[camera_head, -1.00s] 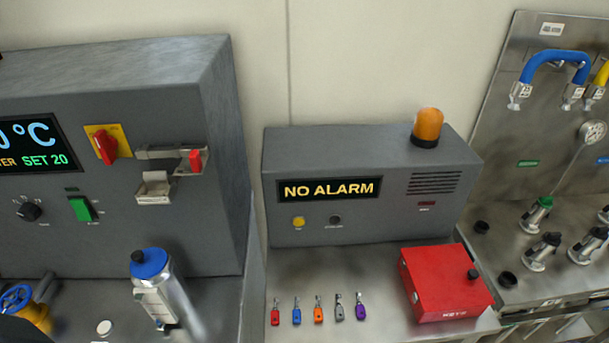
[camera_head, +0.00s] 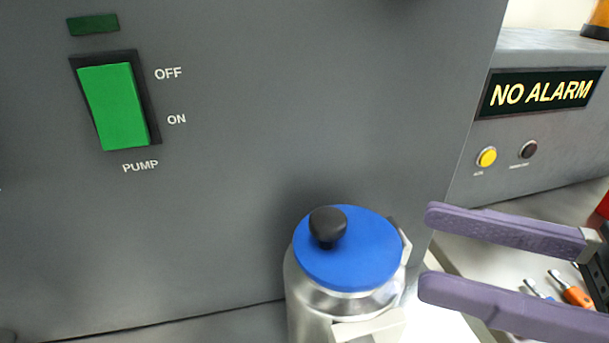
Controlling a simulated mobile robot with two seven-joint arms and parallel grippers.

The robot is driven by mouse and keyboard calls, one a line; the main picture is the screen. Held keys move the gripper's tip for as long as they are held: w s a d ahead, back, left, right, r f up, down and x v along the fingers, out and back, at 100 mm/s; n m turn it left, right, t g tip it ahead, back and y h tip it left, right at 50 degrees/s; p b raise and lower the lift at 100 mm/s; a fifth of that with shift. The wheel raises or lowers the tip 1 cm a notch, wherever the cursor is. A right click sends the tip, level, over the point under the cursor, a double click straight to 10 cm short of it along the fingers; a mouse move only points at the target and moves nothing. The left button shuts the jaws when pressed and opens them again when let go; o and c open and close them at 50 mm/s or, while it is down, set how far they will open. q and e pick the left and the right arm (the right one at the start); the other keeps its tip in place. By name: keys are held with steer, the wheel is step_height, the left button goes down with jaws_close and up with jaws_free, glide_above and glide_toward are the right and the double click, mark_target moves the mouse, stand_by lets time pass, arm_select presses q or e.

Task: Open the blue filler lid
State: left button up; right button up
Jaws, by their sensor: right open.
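The blue filler lid (camera_head: 362,252) lies flat on top of a silver metal filler neck (camera_head: 312,305), in the lower middle of the head view. A black knob (camera_head: 327,226) stands on the lid toward its left side. The lid looks closed. My right gripper (camera_head: 430,253) comes in from the right with two purple fingers. It is open and empty, its fingertips just right of the lid and apart from the knob. A pale bracket or hinge shows at the neck's right side. My left gripper is not in view.
A grey cabinet wall stands close behind the lid, with a green pump switch (camera_head: 114,107) at upper left. The grey alarm box (camera_head: 545,150) with its NO ALARM display is at right.

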mark_target(325, 214)
steer(key=p+x, duration=0.2)
steer(key=x, duration=0.6)
steer(key=shift+a+r, duration=0.1)
steer(key=shift+a, duration=0.1)
steer(key=shift+w+a, duration=0.15)
steer(key=shift+a, duration=0.3)
steer(key=shift+c, duration=0.2)
jaws_close()
stand_by(0.5)
